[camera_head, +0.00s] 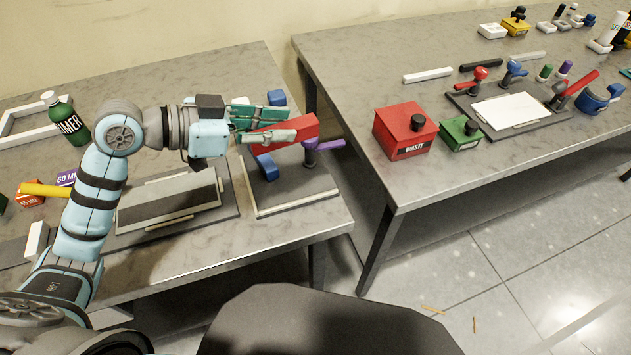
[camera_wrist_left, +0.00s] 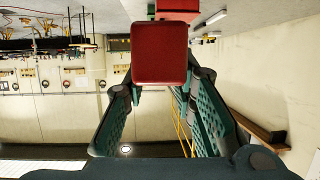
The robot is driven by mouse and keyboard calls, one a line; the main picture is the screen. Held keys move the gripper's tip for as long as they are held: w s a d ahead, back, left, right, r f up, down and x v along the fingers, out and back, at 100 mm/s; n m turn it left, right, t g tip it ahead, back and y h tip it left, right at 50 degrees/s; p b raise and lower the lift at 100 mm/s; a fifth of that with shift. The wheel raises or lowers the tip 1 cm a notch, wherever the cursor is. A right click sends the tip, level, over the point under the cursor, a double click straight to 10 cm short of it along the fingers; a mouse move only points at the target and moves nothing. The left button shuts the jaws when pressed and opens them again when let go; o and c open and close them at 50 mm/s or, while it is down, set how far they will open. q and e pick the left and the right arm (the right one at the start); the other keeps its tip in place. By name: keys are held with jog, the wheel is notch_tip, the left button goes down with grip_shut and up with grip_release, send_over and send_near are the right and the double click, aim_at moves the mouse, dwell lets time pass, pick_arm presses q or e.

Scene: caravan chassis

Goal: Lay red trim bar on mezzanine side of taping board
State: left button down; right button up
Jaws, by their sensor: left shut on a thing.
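My left gripper (camera_head: 277,123) reaches in from the left over the near-left table and is shut on a red trim bar (camera_head: 304,127), held above the surface. The bar's square red end (camera_wrist_left: 159,53) faces the camera between the teal fingers in the left wrist view. Below the bar is a dark board with a pale front edge (camera_head: 297,206), carrying a blue-handled and a purple-handled tool. Left of it lies another dark board (camera_head: 233,207) with a grey plate on it. I cannot tell which is the taping board, nor its mezzanine side. My right gripper is not in view.
A green bottle (camera_head: 67,122), a yellow-handled tool (camera_head: 45,190) and a white frame stand at left. Across a gap, the right table holds a red waste box (camera_head: 404,132), a green box (camera_head: 460,134) and a tool board with a white sheet (camera_head: 510,110).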

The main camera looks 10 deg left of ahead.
pick_arm(q)
notch_tip(320, 180, up, 4)
jog(key=g, duration=0.1)
send_over(303, 191)
jog(key=shift+w+a+r+m, duration=0.1)
jog(key=shift+w+r+m, duration=0.1)
jog(key=shift+m, duration=0.2)
jog(key=f+b, duration=0.3)
jog(key=f, duration=1.6)
jog(key=shift+s+f+b, duration=0.1)
jog(key=shift+s+b, duration=0.1)
jog(key=shift+b, duration=0.1)
jog(key=shift+f, duration=0.2)
jog(key=shift+f, duration=0.1)
jog(key=c, duration=1.7)
grip_release()
jog(key=o, duration=0.4)
